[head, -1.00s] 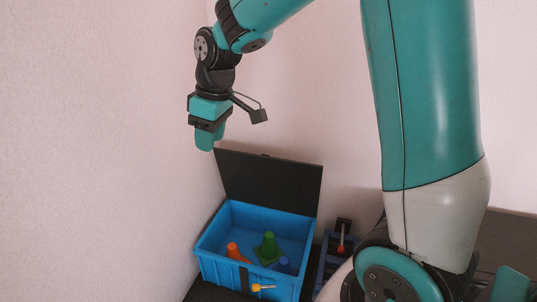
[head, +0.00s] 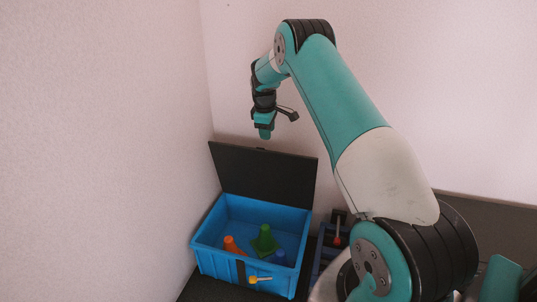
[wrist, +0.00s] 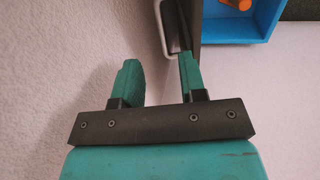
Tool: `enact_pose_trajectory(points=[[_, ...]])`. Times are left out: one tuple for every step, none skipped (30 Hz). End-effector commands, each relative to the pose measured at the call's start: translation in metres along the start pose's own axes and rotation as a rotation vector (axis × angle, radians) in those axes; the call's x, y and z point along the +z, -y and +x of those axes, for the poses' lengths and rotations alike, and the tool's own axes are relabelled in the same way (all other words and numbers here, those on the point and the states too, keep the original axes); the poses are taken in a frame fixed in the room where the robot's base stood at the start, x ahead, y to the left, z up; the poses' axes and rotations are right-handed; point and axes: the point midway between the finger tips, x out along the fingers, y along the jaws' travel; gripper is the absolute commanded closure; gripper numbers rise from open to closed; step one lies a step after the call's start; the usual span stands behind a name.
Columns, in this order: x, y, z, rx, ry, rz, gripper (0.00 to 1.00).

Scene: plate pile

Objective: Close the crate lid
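The blue crate (head: 213,262) stands at the lower middle of the head view with its black lid (head: 265,178) raised upright along its back edge. A corner of the crate (wrist: 265,36) shows at the top right in the wrist view. My gripper (head: 265,133) hangs fingers down near the lid's top edge in the head view. In the wrist view my gripper (wrist: 158,65) has its two teal fingers apart with nothing between them. The right fingertip is close to a grey loop-shaped handle (wrist: 169,25) at the lid; I cannot tell whether they touch.
Inside the crate are an orange cone (head: 231,246), a green cone (head: 265,242) and a blue piece (head: 280,258). A yellow piece (head: 260,280) shows at the crate's front. A blue holder with a red-tipped item (head: 337,241) stands right of it. Walls rise left and behind.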

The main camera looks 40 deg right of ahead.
Motion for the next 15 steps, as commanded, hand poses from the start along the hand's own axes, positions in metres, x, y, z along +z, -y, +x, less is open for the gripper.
enact_pose_trajectory(points=[[0.0, 0.001, 0.018, -0.001, 0.001, 0.0, 0.62], [0.0, 0.001, 0.024, 0.0, 0.0, 0.0, 0.62], [0.0, 0.001, 0.034, -0.001, 0.0, 0.0, 0.62], [0.0, 0.001, 0.04, -0.001, 0.0, 0.0, 0.62], [0.0, 0.001, 0.046, -0.001, 0.0, 0.0, 0.62], [0.0, 0.001, 0.054, -0.001, 0.0, 0.0, 0.62], [0.0, 0.001, 0.06, -0.001, 0.0, 0.0, 0.62], [-0.001, 0.001, 0.065, -0.001, -0.001, 0.0, 0.62], [-0.001, 0.001, 0.071, 0.0, -0.001, 0.0, 0.62], [-0.001, 0.001, 0.075, 0.0, -0.001, 0.0, 0.62], [-0.001, 0.001, 0.079, 0.0, -0.001, 0.0, 0.62], [-0.001, 0.001, 0.083, 0.0, -0.002, 0.0, 0.62], [-0.001, 0.001, 0.085, 0.001, -0.002, 0.0, 0.62], [-0.001, 0.0, 0.088, 0.001, -0.002, 0.0, 0.62], [-0.001, 0.0, 0.09, 0.001, -0.002, 0.0, 0.62]])
